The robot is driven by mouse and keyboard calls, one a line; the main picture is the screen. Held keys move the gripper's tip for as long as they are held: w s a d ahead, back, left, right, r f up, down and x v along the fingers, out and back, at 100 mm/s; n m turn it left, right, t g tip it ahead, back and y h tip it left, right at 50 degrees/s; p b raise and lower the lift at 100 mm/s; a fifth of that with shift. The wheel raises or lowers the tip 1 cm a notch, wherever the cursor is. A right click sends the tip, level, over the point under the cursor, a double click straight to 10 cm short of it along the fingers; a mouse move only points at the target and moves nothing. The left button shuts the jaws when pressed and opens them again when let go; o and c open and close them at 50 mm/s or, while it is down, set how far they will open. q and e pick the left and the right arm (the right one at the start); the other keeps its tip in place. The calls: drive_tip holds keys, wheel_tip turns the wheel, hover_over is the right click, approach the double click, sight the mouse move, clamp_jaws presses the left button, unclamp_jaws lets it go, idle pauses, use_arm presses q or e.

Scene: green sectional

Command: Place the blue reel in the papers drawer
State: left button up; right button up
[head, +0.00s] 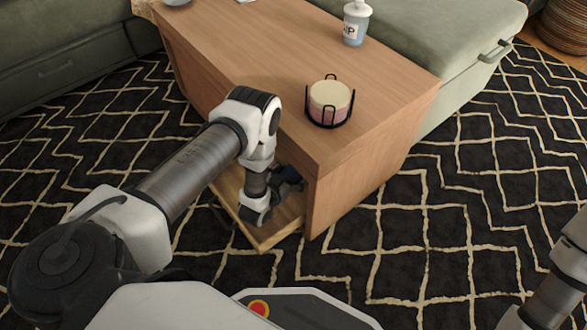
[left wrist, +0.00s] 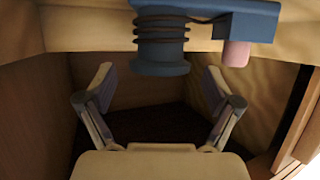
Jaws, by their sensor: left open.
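The blue reel (left wrist: 161,45) shows at the top middle of the left wrist view, with a ribbed body, a blue side arm and a pink knob. It is in a pale wooden space, just beyond my open fingertips, and no grip on it shows. My left gripper (left wrist: 158,78) is open with nothing between its fingers. In the head view my left gripper (head: 289,178) reaches down into an open drawer (head: 268,240) at the near end of the wooden table. My wrist hides most of the drawer's inside, and I cannot make out the reel there. My right gripper is out of view.
The wooden table top (head: 270,60) overhangs the drawer. A candle in a black wire holder (head: 330,102) stands near its front corner. A pump bottle (head: 356,22) stands farther back. Green sofa sections (head: 450,50) flank the table. The patterned rug (head: 440,220) is clear at right.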

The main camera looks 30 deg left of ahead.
use_arm(q)
drive_tip(key=p+v, duration=0.2)
drive_tip(key=v, duration=0.2)
drive_tip(key=shift+s+r, duration=0.3)
drive_tip(key=shift+r, duration=0.05)
drive_tip(key=shift+s, duration=0.15)
drive_tip(key=s+g, duration=0.1)
drive_tip(key=s+d+g, duration=0.1)
drive_tip(key=s, duration=0.1)
drive_tip(key=s+d+g, duration=0.1)
drive_tip(key=s+g, duration=0.1)
drive_tip(key=shift+s+d+f, duration=0.1)
drive_tip(key=shift+s+f, duration=0.05)
drive_tip(key=s+d+r+g, duration=0.1)
drive_tip(key=s+r+g, duration=0.3)
drive_tip(key=s, duration=0.6)
drive_tip(key=s+d+r+g, duration=0.1)
drive_tip(key=s+r+g, duration=0.2)
drive_tip(key=s, duration=0.7)
drive_tip(key=g, duration=0.2)
drive_tip(key=shift+s+d+r+g, duration=0.2)
drive_tip(key=shift+r+g, duration=0.1)
drive_tip(key=shift+r, duration=0.1)
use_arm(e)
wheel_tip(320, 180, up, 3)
